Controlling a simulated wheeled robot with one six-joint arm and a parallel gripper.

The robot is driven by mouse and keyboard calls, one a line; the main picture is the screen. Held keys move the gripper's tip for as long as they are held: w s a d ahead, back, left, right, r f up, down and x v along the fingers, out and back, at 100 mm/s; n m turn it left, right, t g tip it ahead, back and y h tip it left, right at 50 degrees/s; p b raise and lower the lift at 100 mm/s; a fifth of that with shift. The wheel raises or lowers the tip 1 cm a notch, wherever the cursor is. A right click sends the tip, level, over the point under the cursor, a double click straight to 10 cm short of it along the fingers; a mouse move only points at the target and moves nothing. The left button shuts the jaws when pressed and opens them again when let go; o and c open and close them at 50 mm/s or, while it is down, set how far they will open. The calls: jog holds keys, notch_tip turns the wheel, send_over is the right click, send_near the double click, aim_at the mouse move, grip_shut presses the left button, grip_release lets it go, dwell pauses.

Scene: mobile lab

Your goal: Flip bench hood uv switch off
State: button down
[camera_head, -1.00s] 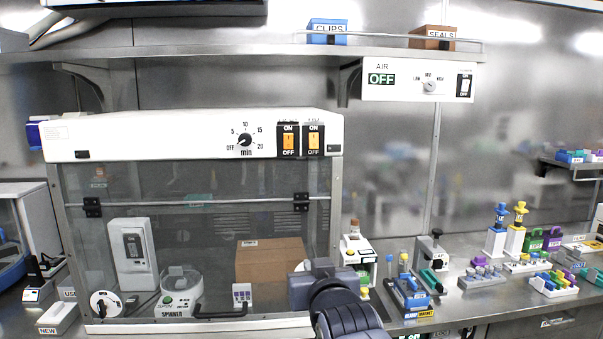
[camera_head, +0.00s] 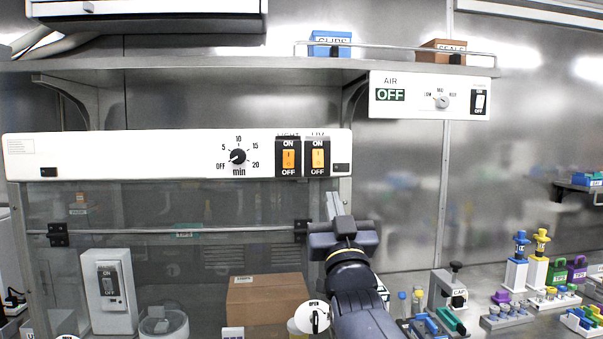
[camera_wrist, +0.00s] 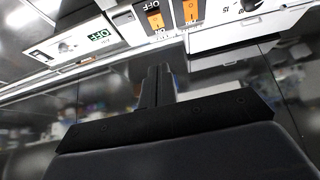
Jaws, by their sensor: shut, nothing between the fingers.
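The bench hood (camera_head: 120,158) has a white front panel with two black-framed switches side by side, each marked ON above and OFF below. The UV switch (camera_head: 318,156) is the right one, with an orange rocker that looks lit. The light switch (camera_head: 288,157) to its left looks alike. My gripper (camera_head: 333,200) is shut and empty, pointing up just below the panel, slightly right of the UV switch and apart from it. In the wrist view, which is upside down, the shut fingers (camera_wrist: 157,80) point towards the UV switch (camera_wrist: 155,18), with the light switch (camera_wrist: 191,10) beside it.
A timer dial (camera_head: 238,157) sits left of the switches. An AIR panel (camera_head: 430,96) reading OFF hangs under the shelf (camera_head: 200,64) at upper right. The hood's glass front lies behind my arm. A capping stand (camera_head: 448,287) and racks stand on the bench to the right.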

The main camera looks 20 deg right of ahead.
jog(key=p, duration=0.5)
send_near(319, 160)
notch_tip(319, 160, up, 5)
jog(key=shift+w+d+f+p, duration=0.1)
jog(key=shift+w+d+f, duration=0.15)
jog(key=shift+w, duration=0.5)
jog(key=shift+w+d+f+p, duration=0.15)
jog(key=shift+w+d+f, duration=0.1)
jog(key=shift+w, duration=0.55)
jog(key=shift+w+d+f+p, duration=0.15)
jog(key=shift+w+f, duration=0.1)
jog(key=shift+w, duration=0.5)
jog(key=shift+f+b, duration=0.15)
jog(key=shift+b, duration=0.25)
